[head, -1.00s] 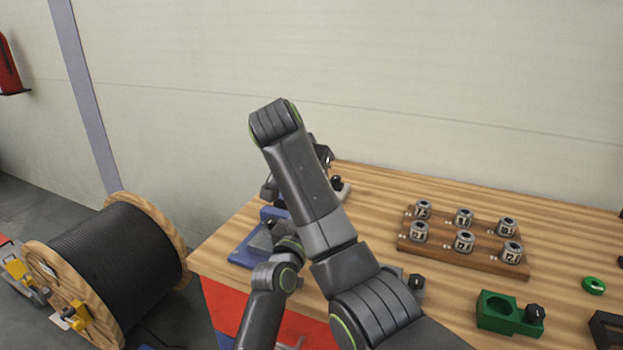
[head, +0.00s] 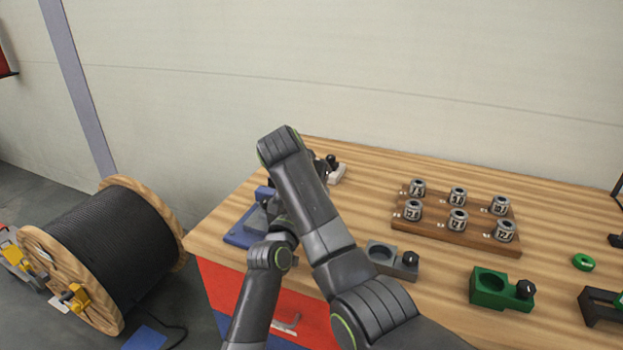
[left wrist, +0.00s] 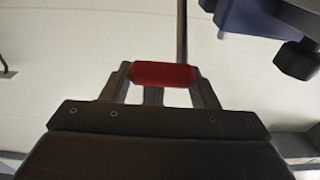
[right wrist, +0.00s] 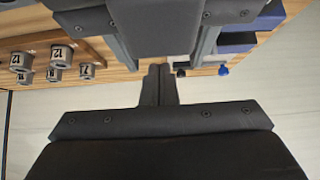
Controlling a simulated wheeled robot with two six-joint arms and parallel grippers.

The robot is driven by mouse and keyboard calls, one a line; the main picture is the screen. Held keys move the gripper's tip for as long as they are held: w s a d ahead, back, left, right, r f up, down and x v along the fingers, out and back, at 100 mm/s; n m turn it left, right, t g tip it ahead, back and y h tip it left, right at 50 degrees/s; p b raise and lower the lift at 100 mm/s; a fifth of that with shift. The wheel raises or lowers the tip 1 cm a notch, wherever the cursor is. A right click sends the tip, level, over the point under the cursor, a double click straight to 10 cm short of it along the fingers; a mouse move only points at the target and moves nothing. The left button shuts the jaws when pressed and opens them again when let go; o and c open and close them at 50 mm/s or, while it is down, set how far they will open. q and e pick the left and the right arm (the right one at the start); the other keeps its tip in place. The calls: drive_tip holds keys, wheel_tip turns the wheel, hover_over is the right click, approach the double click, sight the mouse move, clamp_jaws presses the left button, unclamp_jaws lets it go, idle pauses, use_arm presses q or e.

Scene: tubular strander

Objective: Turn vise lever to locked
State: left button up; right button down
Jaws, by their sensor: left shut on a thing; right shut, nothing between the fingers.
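The blue vise (head: 238,238) stands at the left end of the wooden bench and is largely hidden by my arms in the head view. Blue parts of it (right wrist: 245,38) show at the upper right of the right wrist view. In the left wrist view my left gripper (left wrist: 162,80) is shut on a red grip (left wrist: 162,74), which looks like the vise lever's handle. My right gripper (right wrist: 158,70) is shut and empty, with my left gripper close by in the same view.
A wooden rack (head: 455,236) with several numbered metal dies stands mid-bench. A grey block (head: 388,262) and a green block (head: 490,287), each with a black knob, sit near the front edge. A small green ring (head: 583,262) lies at right. A cable reel (head: 110,250) stands on the floor at left.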

use_arm(q)
drive_tip(key=shift+r, duration=0.1)
drive_tip(key=shift+r, duration=0.1)
use_arm(e)
drive_tip(key=shift+s+a+f, duration=0.25)
drive_tip(key=shift+s+f, duration=0.4)
drive_tip(key=shift+f, duration=0.3)
use_arm(q)
drive_tip(key=o, duration=1.4)
drive_tip(key=shift+w, duration=0.1)
use_arm(e)
drive_tip(key=shift+w+r, duration=0.15)
drive_tip(key=shift+r, duration=0.1)
